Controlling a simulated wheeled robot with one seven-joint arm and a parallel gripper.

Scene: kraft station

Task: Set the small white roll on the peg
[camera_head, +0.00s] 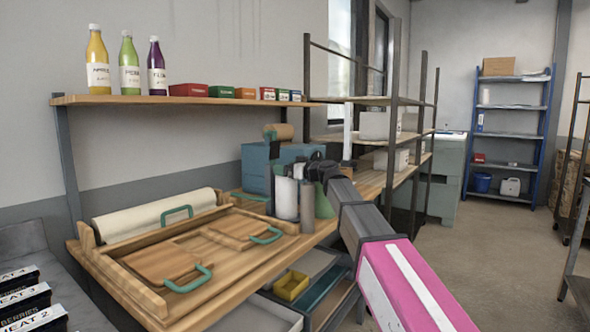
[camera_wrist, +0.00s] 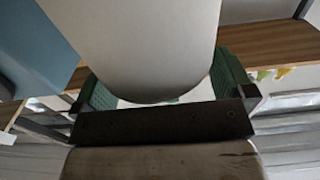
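A small white roll (camera_head: 287,198) stands upright by the right end of the bench, in front of the blue-grey box. A slim grey cylinder (camera_head: 307,199) is right beside it. My gripper (camera_head: 318,172) is at the top of this group, reached by my arm from the lower right. In the wrist view a pale rounded body, apparently the white roll (camera_wrist: 145,50), fills the space between the green finger pads of my gripper (camera_wrist: 165,88) and seems to touch both. I cannot make out the peg for certain; the gripper and cylinders crowd that spot.
The blue-grey box (camera_head: 257,168) carries a brown roll (camera_head: 279,131). A long cream roll (camera_head: 150,216) and wooden boards with green handles (camera_head: 187,287) lie on the bench (camera_head: 205,308). Bottles and small boxes line the wall shelf (camera_head: 150,99). A metal rack (camera_head: 393,100) stands behind my arm.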

